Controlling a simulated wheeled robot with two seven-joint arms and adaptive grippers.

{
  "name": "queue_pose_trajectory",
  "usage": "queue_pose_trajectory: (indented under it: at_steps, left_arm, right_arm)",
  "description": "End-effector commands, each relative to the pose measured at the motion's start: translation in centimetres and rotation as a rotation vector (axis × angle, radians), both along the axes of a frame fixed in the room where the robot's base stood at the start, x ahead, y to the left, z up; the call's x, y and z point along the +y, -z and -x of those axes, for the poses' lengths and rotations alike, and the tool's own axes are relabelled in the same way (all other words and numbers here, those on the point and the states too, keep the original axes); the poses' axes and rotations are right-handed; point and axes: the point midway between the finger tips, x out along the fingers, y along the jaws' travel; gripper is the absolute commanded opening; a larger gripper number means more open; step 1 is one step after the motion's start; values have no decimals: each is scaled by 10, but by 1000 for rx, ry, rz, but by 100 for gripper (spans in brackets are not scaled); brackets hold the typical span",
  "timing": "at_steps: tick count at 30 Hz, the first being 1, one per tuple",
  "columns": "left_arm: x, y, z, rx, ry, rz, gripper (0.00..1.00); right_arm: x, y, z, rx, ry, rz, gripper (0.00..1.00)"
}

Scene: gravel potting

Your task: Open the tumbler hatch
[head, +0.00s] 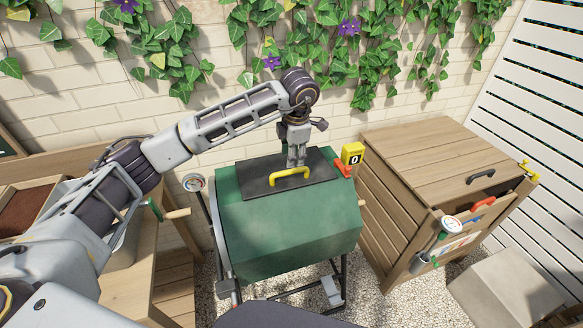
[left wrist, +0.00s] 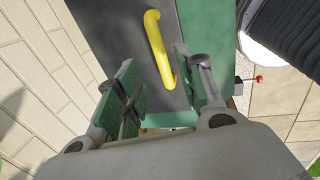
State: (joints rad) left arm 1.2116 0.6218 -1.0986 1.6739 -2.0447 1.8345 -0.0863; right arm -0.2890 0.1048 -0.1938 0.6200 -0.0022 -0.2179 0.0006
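The green tumbler drum (head: 290,235) stands on a dark metal frame in the middle of the head view. Its dark grey hatch (head: 255,184) lies flat on top, closed, with a yellow bar handle (head: 290,177). My left gripper (head: 295,163) points down just above and behind the handle. In the left wrist view my left gripper (left wrist: 158,68) is open, its two fingers apart. The yellow handle (left wrist: 158,45) runs lengthwise in the gap, nearer its right finger; I cannot tell whether they touch. The hatch (left wrist: 100,25) shows beyond. My right gripper is out of view.
A yellow counter (head: 352,154) reading 0 sits at the drum's right edge. A wooden bin (head: 440,165) stands right, a wooden bench (head: 135,290) left. A brick wall with ivy is close behind. Gravel lies below.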

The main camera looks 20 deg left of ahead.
Motion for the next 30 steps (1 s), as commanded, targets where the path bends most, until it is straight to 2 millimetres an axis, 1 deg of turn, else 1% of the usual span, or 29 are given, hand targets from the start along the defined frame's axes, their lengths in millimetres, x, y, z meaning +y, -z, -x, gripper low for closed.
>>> queue_pose_trajectory:
  at_steps: [1, 9, 15, 22, 29, 30]
  left_arm:
    - [1, 7, -1, 2, 0, 0, 38]
    - [5, 42, -6, 3, 1, -1, 38]
    - [6, 61, -10, 1, 1, 0, 38]
    - [8, 70, -11, 0, 1, 0, 38]
    - [8, 71, -11, 0, 1, 0, 38]
    - [8, 71, -11, 0, 1, 0, 37]
  right_arm:
    - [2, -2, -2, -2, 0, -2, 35]
    - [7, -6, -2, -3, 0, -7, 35]
    - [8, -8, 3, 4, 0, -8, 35]
    - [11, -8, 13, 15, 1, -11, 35]
    - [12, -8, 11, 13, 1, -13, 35]
    - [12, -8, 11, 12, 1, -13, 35]
